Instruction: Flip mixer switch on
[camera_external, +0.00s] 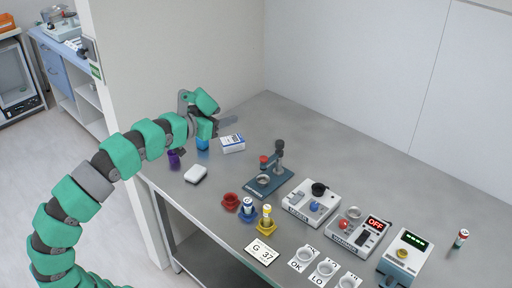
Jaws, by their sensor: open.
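A white-and-grey device with a lit red display reading OFF (376,223) stands on the right half of the grey table. It has a red knob, a round cup and a dark panel; I take it to be the mixer, but its label is too small to read. Its switch cannot be made out clearly. My gripper (229,123) is open over the far left of the table, near a blue cup and a small white box, well away from that device. I see nothing between its fingers.
Colored cups, vials and label cards (262,252) lie in front. The back right table is clear.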

